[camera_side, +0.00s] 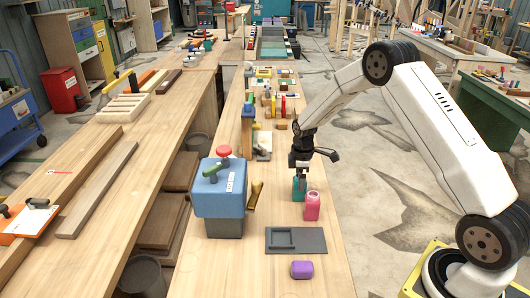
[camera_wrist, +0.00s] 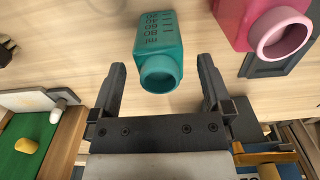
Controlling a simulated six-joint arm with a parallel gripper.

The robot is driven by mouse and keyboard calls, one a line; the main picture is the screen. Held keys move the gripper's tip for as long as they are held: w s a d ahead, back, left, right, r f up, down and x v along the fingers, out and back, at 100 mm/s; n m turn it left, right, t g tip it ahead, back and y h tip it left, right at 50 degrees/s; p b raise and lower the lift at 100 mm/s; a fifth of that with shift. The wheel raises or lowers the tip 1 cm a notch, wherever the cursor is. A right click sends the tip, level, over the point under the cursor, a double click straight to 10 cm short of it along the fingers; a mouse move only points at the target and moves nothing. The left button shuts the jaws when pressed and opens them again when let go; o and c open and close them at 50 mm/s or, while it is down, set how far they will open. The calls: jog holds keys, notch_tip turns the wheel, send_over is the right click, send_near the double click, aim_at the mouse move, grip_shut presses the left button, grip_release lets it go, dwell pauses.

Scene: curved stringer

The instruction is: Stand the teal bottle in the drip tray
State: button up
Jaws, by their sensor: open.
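The teal bottle (camera_side: 296,190) stands upright on the bench, just behind and left of a pink bottle in the side view. In the wrist view the teal bottle (camera_wrist: 165,35) shows its open mouth toward the camera and dark markings on its side. My gripper (camera_side: 301,179) is directly above it, pointing down. In the wrist view my open gripper (camera_wrist: 161,65) has one finger on each side of the teal bottle's neck, with gaps on both sides. The dark grey drip tray (camera_side: 313,240) lies flat, with a square recess at its left; it is partly hidden in the wrist view (camera_wrist: 268,67).
The pink bottle (camera_side: 312,207) stands close to the teal one, toward the tray, and also shows in the wrist view (camera_wrist: 240,18). A purple block (camera_side: 302,270) lies in front of the tray. A blue box (camera_side: 219,190) stands to the left. Several small objects line the bench behind.

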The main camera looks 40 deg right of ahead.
jog(key=shift+f, duration=1.05)
jog(key=c, duration=1.3)
jog(key=shift+r, duration=0.2)
notch_tip(320, 180, up, 10)
jog(key=shift+f, duration=0.15)
